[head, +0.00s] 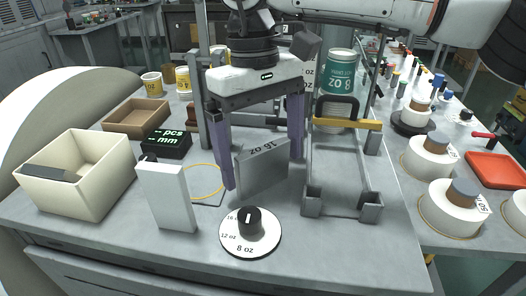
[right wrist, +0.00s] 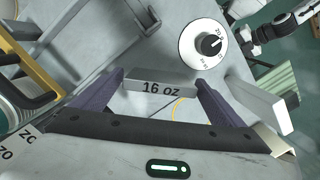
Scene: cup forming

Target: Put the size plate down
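The size plate (head: 264,169) is a grey upright slab marked "16 oz" on its top edge. It also shows in the right wrist view (right wrist: 160,84). My right gripper (head: 263,174) reaches down over it with purple fingers. Its fingers are at the two ends of the plate, and it looks shut on the plate. The plate's lower edge is at or just above the grey table (head: 330,245); I cannot tell if it touches. My left gripper does not show in the head view; only part of an arm is at the upper right of the right wrist view.
A white dial (head: 262,245) marked with ounce sizes lies in front of the plate. A white block (head: 168,197), a black display box (head: 167,142) and a cream bin (head: 112,190) stand to the left. A metal frame (head: 311,196) with a yellow bar (head: 360,124) stands close on the right.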

